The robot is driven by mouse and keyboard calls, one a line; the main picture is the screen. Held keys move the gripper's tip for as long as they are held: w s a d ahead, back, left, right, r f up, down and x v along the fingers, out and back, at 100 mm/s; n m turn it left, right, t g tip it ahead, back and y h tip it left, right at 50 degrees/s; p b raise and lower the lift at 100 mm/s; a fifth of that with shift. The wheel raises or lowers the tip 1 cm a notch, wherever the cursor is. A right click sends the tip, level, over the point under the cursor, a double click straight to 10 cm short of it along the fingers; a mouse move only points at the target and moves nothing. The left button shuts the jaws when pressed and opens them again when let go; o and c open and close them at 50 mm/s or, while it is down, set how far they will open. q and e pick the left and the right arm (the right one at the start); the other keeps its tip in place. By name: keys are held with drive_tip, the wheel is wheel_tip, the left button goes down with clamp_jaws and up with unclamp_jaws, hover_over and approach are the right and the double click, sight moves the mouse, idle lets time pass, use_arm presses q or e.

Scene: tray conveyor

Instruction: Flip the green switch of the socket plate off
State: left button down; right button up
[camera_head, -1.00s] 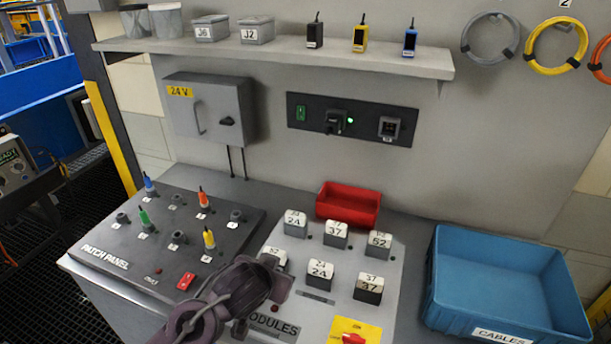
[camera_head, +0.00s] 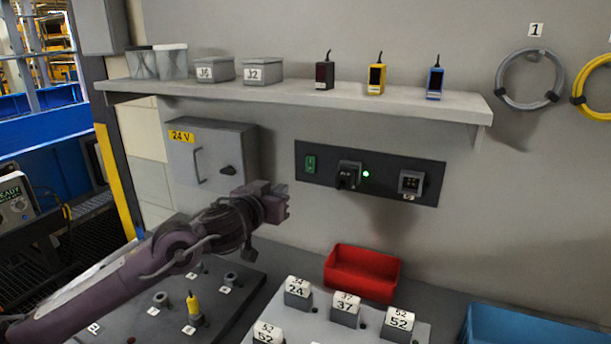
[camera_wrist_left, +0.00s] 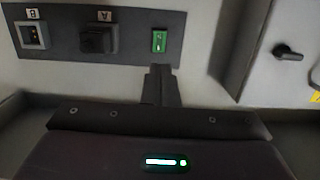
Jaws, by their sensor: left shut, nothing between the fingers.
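The black socket plate (camera_head: 388,181) is on the grey wall under the shelf. Its green switch (camera_head: 311,164) is at the plate's left end; in the left wrist view the green switch (camera_wrist_left: 159,41) is near the top middle. A black plug sits in socket A (camera_head: 348,175), with a lit green lamp beside it. Socket B (camera_head: 410,182) is at the right and looks empty. My left gripper (camera_head: 285,201) is shut and empty, below and left of the switch. In the left wrist view its fingertips (camera_wrist_left: 160,70) are just below the switch, apparently apart from it. My right gripper is out of view.
A grey 24 V box (camera_head: 212,160) with a handle is on the wall left of the plate. A shelf (camera_head: 300,96) with tins and small devices runs above. A red bin (camera_head: 362,273), module blocks and a blue crate (camera_head: 525,325) are below.

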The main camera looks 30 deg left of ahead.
sight(309, 171)
use_arm(q)
drive_tip(key=w+p, duration=0.1)
drive_tip(key=w, duration=0.3)
drive_tip(key=w+f+p, duration=0.1)
drive_tip(key=w+p, duration=0.1)
drive_tip(key=w, duration=0.2)
drive_tip(key=w+p, duration=0.1)
drive_tip(key=w, duration=0.4)
drive_tip(key=shift+a+f, duration=0.2)
drive_tip(key=shift+a, duration=0.15)
drive_tip(key=shift+w+f+p, duration=0.2)
drive_tip(key=shift+w+p, duration=0.1)
drive_tip(key=shift+w, duration=0.2)
drive_tip(key=shift+w+f+t+b, duration=0.15)
drive_tip(key=shift+f+t+b, duration=0.15)
drive_tip(key=shift+b, duration=0.8)
drive_tip(key=shift+r+p, duration=0.2)
drive_tip(key=shift+p, duration=0.1)
drive_tip(key=shift+f, duration=0.1)
